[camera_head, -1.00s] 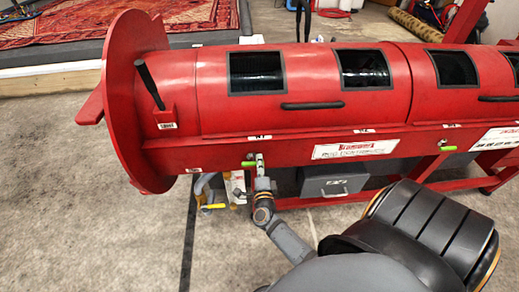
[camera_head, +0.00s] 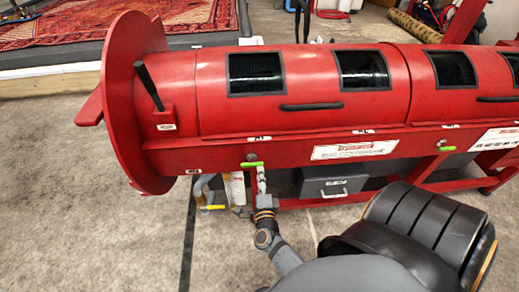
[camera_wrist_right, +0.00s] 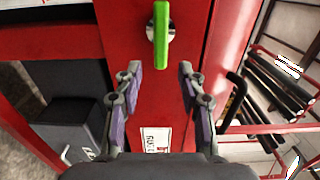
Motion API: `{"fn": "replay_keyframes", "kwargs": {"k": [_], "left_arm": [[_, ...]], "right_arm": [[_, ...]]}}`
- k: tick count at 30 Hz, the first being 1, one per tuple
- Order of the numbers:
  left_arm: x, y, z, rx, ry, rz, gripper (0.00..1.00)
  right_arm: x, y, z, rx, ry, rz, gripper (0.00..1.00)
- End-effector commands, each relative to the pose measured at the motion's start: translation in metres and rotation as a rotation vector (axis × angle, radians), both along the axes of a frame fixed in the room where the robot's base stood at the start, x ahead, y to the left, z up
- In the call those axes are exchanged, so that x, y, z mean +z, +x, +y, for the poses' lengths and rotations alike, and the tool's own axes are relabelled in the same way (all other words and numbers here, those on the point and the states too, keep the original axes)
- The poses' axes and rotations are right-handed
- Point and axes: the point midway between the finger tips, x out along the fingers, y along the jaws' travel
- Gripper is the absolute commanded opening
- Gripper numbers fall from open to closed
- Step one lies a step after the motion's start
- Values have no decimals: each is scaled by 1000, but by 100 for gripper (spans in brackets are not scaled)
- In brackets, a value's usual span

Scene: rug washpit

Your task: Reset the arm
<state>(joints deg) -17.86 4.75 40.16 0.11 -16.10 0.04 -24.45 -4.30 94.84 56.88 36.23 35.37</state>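My right gripper (camera_head: 262,180) is in front of the red machine (camera_head: 230,118), just below the green valve handle (camera_head: 252,164) labelled A1. In the right wrist view my right gripper (camera_wrist_right: 160,80) is open, its two fingers apart with nothing between them. The green handle (camera_wrist_right: 161,25) lies beyond the fingertips in that view, clear of both fingers, on a round metal fitting. My left gripper is not in view.
Below the handle hang pipes and a yellow-handled valve (camera_head: 212,207). A grey box (camera_head: 334,182) sits under the machine. A second green handle (camera_head: 447,148) is farther right. A black lever (camera_head: 148,85) stands at the left end. Concrete floor (camera_head: 80,220) is clear at left.

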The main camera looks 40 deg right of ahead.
Motion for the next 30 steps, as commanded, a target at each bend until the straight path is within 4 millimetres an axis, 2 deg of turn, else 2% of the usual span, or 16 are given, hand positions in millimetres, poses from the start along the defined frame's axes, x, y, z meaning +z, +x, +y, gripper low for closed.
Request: {"fn": "replay_keyframes", "kwargs": {"k": [5,19,21,23,25,26,28,30], "left_arm": [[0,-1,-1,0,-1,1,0],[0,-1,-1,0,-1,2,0],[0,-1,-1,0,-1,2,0],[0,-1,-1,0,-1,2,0],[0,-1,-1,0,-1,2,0],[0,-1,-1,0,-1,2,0],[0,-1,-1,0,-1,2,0],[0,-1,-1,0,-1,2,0]], "right_arm": [[0,-12,7,-1,1,-1,40],[0,-12,8,0,0,0,40],[-5,-12,10,14,-13,18,40],[-21,-10,17,57,-56,75,40],[-56,-11,31,152,-150,201,40],[-77,-13,39,208,-203,272,40],[-133,-25,57,359,-341,460,40],[-190,-50,70,520,-480,649,40]]}}
